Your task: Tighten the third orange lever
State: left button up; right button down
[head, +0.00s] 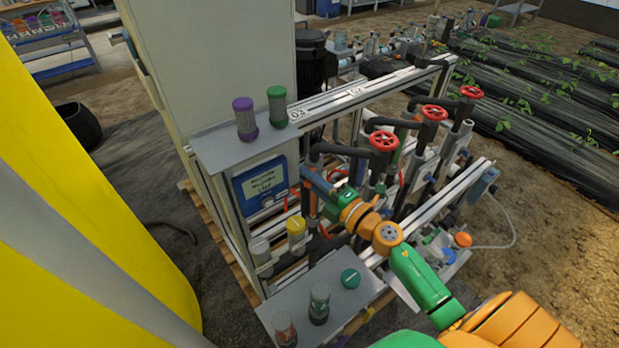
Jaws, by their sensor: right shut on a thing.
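My right arm comes in from the lower right, and its gripper (309,180) reaches the pipework just right of the blue control box (262,188). The gripper is shut on what seems to be an orange lever. The grip is small and mostly covered by the gripper, so the lever's angle cannot be told. Another small orange-red lever (325,232) shows below the gripper, and one more (401,178) shows to its right among the valves. Which lever is the third cannot be told. My left gripper is not in view.
Three red handwheels (383,140) stand on the pipes at the right. Purple (244,118) and green (277,106) capped bottles stand on the upper shelf. A grey lower shelf (290,302) holds more bottles. A yellow-capped canister (296,232) stands close below the gripper.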

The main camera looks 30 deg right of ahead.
jog(key=shift+s+d+f+n+y+b, duration=0.1)
jog(key=shift+d+f+n+y+b, duration=0.2)
jog(key=shift+n+y+b, duration=0.45)
jog(key=shift+s+r+g+y+b, duration=0.15)
jog(key=shift+g+y+b, duration=0.15)
jog(key=shift+g+y, duration=0.15)
jog(key=shift+r, duration=0.15)
jog(key=c, duration=0.8)
grip_release()
jog(key=v, duration=0.7)
jog(key=shift+b, duration=0.3)
